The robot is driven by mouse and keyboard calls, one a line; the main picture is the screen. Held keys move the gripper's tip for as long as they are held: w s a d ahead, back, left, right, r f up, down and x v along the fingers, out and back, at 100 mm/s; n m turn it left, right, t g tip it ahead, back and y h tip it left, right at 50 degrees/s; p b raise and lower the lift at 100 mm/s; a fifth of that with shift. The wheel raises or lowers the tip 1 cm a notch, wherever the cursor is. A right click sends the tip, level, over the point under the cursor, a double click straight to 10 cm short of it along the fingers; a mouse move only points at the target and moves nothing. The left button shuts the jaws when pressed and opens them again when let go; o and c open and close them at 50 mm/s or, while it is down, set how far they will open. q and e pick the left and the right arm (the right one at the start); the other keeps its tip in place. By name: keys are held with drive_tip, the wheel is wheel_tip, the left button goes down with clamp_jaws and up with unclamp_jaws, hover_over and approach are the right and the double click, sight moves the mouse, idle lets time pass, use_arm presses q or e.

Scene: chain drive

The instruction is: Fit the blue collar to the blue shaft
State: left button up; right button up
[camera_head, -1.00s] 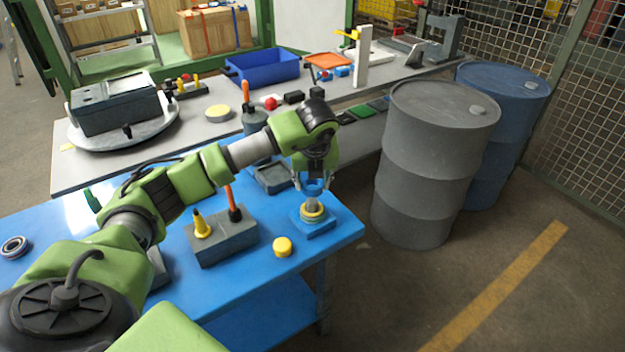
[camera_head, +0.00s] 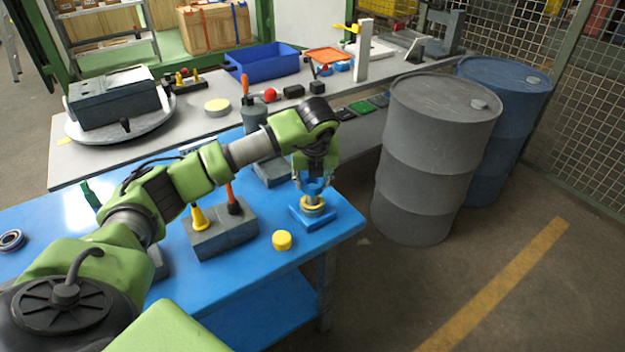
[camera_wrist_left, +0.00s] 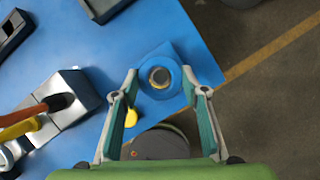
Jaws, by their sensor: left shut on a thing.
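My left gripper (camera_head: 314,186) is shut on the blue collar (camera_head: 313,188), one finger on each side. It is over a short grey shaft (camera_head: 312,201) with a yellow ring low on it and a blue square base (camera_head: 327,216) at the blue table's right corner. In the left wrist view, the blue collar (camera_wrist_left: 147,80) shows as a ring between the fingertips (camera_wrist_left: 160,78), with the shaft's round grey end (camera_wrist_left: 160,75) inside its outline. The collar is at the shaft's top; I cannot tell how far down it sits. My right gripper is not in view.
A grey block (camera_head: 222,238) with yellow and orange-handled tools stands left of the base. A yellow cylinder (camera_head: 282,240) is in front. A bearing-like ring (camera_head: 11,240) lies at the far left. A grey barrel (camera_head: 438,160) stands beyond the table's right edge. A grey bench (camera_head: 90,165) runs behind.

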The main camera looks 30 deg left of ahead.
sight(313, 190)
use_arm(q)
drive_tip(key=shift+b, duration=0.55)
idle(1.1)
drive_tip(key=shift+f+b, duration=2.05)
drive_tip(key=shift+f, duration=0.3)
drive_tip(key=o, duration=1.5)
drive_tip(key=shift+o, duration=0.2)
drive_tip(key=shift+s, duration=0.1)
drive_tip(key=v, duration=1.2)
